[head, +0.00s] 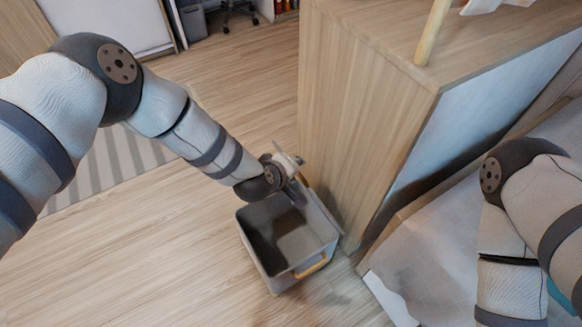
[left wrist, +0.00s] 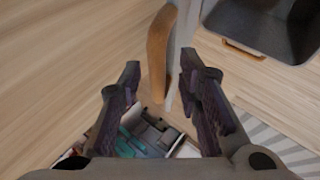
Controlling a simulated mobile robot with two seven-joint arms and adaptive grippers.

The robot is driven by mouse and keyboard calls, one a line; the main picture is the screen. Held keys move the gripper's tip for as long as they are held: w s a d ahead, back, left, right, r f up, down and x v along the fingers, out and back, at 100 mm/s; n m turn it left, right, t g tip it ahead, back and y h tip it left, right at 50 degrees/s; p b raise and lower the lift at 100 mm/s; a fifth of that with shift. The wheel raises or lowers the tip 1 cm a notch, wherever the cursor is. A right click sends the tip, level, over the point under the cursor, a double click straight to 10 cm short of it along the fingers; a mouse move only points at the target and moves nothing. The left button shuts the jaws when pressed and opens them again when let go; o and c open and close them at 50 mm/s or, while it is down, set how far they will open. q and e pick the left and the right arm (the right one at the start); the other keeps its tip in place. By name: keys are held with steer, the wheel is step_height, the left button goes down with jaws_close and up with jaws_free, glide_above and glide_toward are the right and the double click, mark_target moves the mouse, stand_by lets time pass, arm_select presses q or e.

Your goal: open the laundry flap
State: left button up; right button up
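The grey laundry bin (head: 262,262) stands on the floor beside the wooden cabinet, with its dark inside showing. A wooden handle (head: 312,267) is on its near side. A thin grey panel, seemingly the flap (head: 322,212), stands raised along the bin's right side. My left gripper (head: 292,162) is over the bin's far edge, near the panel's top. In the left wrist view my left gripper (left wrist: 160,68) is open, its fingers on either side of a wooden handle (left wrist: 158,55) and a thin grey edge. Contact cannot be told. My right gripper is out of view.
The wooden cabinet (head: 355,110) stands close to the bin's right. A bed-like white surface (head: 425,260) lies at the lower right. A striped rug (head: 125,160) is at left. The wooden floor (head: 150,260) left of the bin is clear.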

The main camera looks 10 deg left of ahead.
arm_select(q)
steer(key=v, duration=1.2)
steer(key=shift+w, duration=0.1)
steer(key=s+a+f+m+g+p, duration=0.2)
steer(key=s+a, duration=0.1)
steer(key=s, duration=0.6)
steer(key=s+a+f+m+g+p, duration=0.2)
steer(key=s+a+g, duration=0.1)
steer(key=s, duration=0.5)
steer(key=s+a+r+m+g+y+p, duration=0.1)
steer(key=s+a+m+g, duration=0.1)
steer(key=s, duration=0.9)
steer(key=s+a+r+m+g+y+p, duration=0.2)
steer(key=s+a, duration=0.5)
steer(key=s, duration=0.4)
steer(key=shift+s+a+g, duration=0.2)
steer(key=shift+g, duration=0.7)
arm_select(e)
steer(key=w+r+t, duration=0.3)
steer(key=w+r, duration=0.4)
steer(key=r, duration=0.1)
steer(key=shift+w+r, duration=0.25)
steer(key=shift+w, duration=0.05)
arm_select(q)
steer(key=shift+w+f, duration=0.1)
steer(key=shift+w, duration=0.05)
